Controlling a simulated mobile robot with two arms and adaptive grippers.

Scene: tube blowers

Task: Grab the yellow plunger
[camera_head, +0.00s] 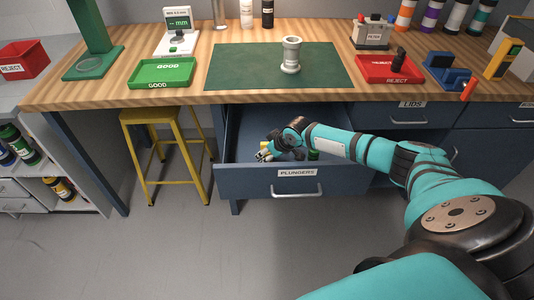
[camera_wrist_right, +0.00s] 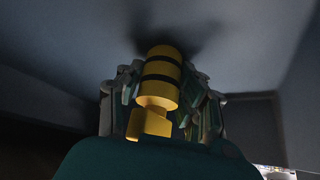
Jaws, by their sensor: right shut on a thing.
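The yellow plunger (camera_wrist_right: 160,82), a yellow cylinder with black bands, is between the fingers of my right gripper (camera_wrist_right: 165,98) in the right wrist view. The fingers are shut on it from both sides. In the head view my right gripper (camera_head: 266,151) is inside the open drawer labelled PLUNGERS (camera_head: 240,180), toward its left side. Only a bit of yellow shows there beside the fingers. A dark green piece (camera_head: 314,155) is in the drawer just right of my wrist. My left gripper is not in view.
The wooden workbench (camera_head: 190,85) overhangs the drawer's back. On it are a green mat (camera_head: 240,65) with a pale tube part (camera_head: 290,55), a green GOOD tray (camera_head: 161,73) and a red REJECT tray (camera_head: 384,69). A yellow stool (camera_head: 150,116) stands left of the drawer.

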